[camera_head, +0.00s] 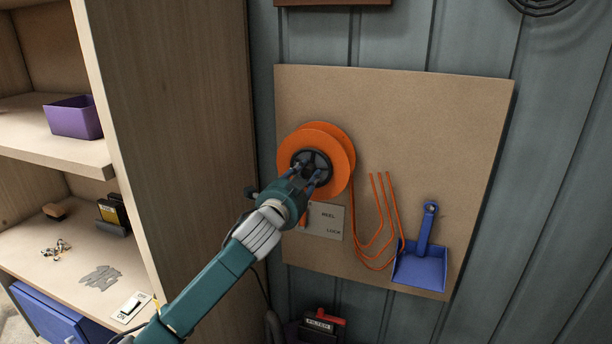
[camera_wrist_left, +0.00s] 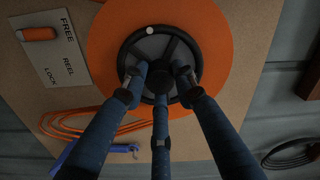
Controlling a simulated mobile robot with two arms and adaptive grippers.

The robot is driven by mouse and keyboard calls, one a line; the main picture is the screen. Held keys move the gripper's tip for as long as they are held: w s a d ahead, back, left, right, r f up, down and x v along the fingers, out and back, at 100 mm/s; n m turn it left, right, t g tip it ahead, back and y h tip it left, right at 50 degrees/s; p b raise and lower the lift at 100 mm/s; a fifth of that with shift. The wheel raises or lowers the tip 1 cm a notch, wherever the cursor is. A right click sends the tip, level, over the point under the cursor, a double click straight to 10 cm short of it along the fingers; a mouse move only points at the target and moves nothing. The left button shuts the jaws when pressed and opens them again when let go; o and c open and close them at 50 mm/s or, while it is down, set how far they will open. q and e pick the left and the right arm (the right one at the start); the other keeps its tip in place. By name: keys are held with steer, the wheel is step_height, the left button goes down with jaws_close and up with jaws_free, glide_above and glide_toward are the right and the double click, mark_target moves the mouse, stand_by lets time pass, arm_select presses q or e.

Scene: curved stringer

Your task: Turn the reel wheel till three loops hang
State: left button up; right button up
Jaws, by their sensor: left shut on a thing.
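The orange reel (camera_head: 337,148) is mounted on a tan board. At its centre is a black spoked wheel (camera_head: 311,160), which also shows in the left wrist view (camera_wrist_left: 130,48) with a pale knob on its rim. My left gripper (camera_head: 313,174) is shut on the wheel; in the left wrist view its fingers (camera_wrist_left: 160,80) reach in among the spokes around the hub. Orange cord (camera_head: 362,248) hangs from the reel in nested loops, with three strands rising at the right. My right gripper is not in view.
A plate marked FREE, REEL and LOCK (camera_wrist_left: 65,50) has an orange lever (camera_wrist_left: 38,34) at the FREE end. A blue dustpan (camera_head: 420,268) hangs beside the loops. A wooden shelf unit (camera_head: 185,110) stands close on the left, with a purple bin (camera_head: 75,118).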

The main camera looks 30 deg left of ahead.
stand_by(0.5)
arm_select(q)
steer(key=o, duration=1.2)
steer(key=shift+a, duration=0.1)
steer(key=shift+c, duration=0.2)
steer(key=v, duration=1.2)
steer(key=shift+f, duration=0.1)
